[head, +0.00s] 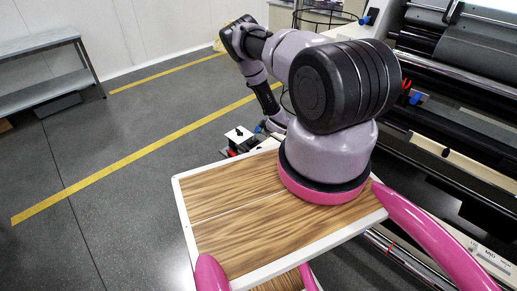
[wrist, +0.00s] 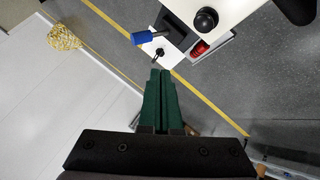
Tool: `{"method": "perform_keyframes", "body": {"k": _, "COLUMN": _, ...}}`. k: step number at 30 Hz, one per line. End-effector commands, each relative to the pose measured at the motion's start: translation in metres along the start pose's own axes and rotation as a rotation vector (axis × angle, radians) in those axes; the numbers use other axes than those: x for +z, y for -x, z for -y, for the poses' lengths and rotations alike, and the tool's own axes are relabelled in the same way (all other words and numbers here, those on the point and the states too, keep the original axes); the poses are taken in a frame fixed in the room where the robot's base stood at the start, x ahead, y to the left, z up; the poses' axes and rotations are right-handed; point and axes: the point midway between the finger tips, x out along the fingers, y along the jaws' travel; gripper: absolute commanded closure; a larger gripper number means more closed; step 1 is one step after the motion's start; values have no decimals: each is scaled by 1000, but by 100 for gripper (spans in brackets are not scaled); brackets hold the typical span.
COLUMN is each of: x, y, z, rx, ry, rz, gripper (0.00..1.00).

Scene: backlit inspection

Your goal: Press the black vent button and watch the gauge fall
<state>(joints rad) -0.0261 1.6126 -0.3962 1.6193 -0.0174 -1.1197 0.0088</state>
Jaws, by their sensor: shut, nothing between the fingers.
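In the wrist view, a black rounded knob (wrist: 206,19) stands on a white-topped unit (wrist: 232,12) at the upper right. It may be the vent button, but I cannot tell for sure. A smaller black part (wrist: 159,54) sits at the unit's near left corner. My gripper (wrist: 160,74) has green fingers shut together with nothing between them. Its tips appear just below that corner and apart from the round knob in the picture. The white-topped unit also shows small in the head view (head: 238,134), left of my arm. I cannot make out a gauge face in either view.
A blue-handled part (wrist: 143,37) and a red part (wrist: 200,48) are close to the fingertips. A large printer-like machine (head: 465,75) stands at the right. A grey shelf (head: 40,70) stands at the left. The floor between is clear, with yellow lines.

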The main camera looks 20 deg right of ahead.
Motion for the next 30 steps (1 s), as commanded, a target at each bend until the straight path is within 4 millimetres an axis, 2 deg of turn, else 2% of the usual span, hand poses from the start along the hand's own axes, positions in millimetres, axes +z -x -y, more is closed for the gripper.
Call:
{"method": "perform_keyframes", "body": {"k": 8, "x": 6, "y": -8, "z": 6, "rx": -1, "ry": 0, "rz": 1, "gripper": 100}}
{"method": "perform_keyframes", "body": {"k": 21, "x": 36, "y": -49, "z": 36, "rx": -1, "ry": -2, "rz": 0, "gripper": 100}}
{"method": "perform_keyframes", "body": {"k": 30, "x": 44, "y": -61, "z": 44, "rx": 0, "ry": -1, "rz": 1, "gripper": 100}}
